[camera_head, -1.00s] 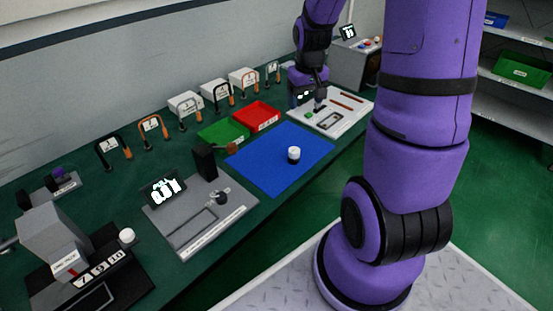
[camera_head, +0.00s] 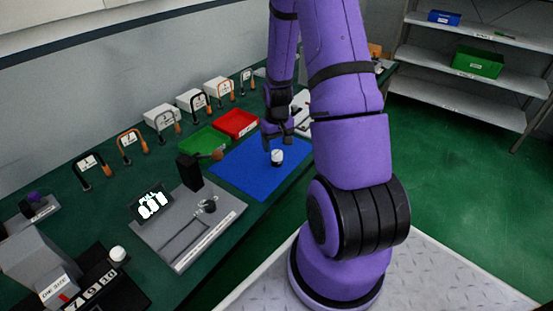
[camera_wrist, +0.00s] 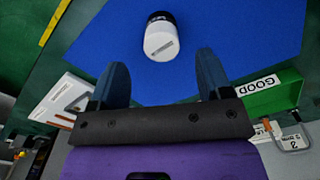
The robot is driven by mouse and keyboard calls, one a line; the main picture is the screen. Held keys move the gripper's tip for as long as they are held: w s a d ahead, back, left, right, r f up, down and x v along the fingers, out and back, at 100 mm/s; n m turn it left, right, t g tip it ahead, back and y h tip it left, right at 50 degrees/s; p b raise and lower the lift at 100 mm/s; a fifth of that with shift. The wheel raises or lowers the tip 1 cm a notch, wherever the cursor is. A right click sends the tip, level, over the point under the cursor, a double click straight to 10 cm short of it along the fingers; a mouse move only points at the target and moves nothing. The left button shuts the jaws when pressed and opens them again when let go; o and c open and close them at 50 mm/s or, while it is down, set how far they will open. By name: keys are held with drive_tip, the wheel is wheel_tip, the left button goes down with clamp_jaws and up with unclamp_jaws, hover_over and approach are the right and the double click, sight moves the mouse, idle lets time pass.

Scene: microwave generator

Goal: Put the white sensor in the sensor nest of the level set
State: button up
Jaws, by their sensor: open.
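The white sensor (camera_head: 277,157) is a short white cylinder with a dark band, standing on the blue mat. In the wrist view it (camera_wrist: 160,42) shows a black end and a small printed label. My gripper (camera_head: 274,140) is over the mat beside the sensor. In the wrist view my gripper (camera_wrist: 162,80) is open and empty, its two dark fingers apart, with the sensor beyond their tips.
A green tray (camera_head: 205,139) and a red tray (camera_head: 236,123) lie behind the blue mat (camera_head: 240,180). A grey fixture (camera_head: 225,218) with a display stands left. Several labelled hooked stands line the wall. Another white round piece (camera_head: 118,254) is at far left.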

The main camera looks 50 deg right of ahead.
sight(277, 152)
drive_tip(key=shift+a+f, duration=0.1)
drive_tip(key=shift+f, duration=2.65)
drive_tip(key=c, duration=1.1)
drive_tip(key=shift+r, duration=0.1)
drive_tip(key=shift+c, duration=0.2)
